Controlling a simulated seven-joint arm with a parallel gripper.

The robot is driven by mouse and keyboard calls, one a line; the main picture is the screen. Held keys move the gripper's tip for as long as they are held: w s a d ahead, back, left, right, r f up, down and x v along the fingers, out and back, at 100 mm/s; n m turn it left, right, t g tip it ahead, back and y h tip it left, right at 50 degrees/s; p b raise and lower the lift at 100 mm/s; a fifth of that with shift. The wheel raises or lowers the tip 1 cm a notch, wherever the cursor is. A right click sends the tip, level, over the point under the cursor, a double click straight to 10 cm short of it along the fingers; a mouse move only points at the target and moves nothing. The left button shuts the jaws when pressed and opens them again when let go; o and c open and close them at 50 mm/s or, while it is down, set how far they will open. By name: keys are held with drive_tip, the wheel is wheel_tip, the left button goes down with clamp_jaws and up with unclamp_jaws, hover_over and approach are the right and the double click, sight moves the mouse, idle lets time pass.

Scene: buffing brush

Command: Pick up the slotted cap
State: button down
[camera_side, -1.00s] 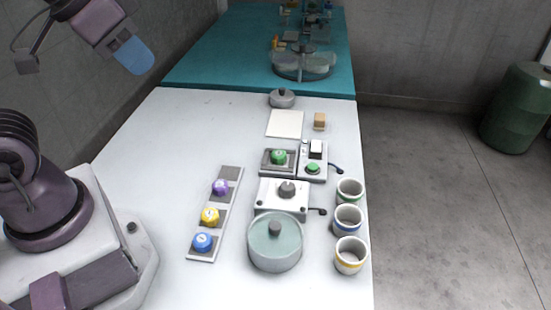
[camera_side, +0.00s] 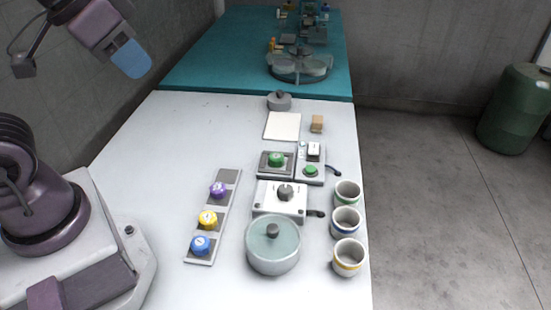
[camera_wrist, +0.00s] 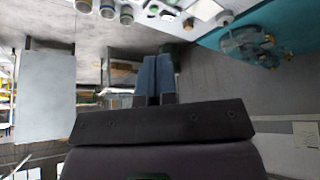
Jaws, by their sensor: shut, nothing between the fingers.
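Several round caps are in the side view: a blue cap (camera_side: 200,245), a yellow cap (camera_side: 208,220) and a purple cap (camera_side: 218,189) sit in a grey rack (camera_side: 230,176), whose far place is empty. A green cap (camera_side: 275,159) sits on a dark square holder (camera_side: 263,170). Pale marks show on some caps, but I cannot tell which one is slotted. My gripper (camera_side: 131,60) is raised at the upper left, well away from them. In the wrist view its blue fingers (camera_wrist: 155,78) are together and empty.
A lidded round pot (camera_side: 272,255), a white box with a grey knob (camera_side: 268,197) and a switch box with a green button (camera_side: 311,170) stand near the caps. Cups (camera_side: 347,258) line the right edge. A white pad (camera_side: 283,126) and wooden block (camera_side: 317,123) lie behind. The table's left part is clear.

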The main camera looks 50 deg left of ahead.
drive_tip(key=c, duration=0.6)
unclamp_jaws()
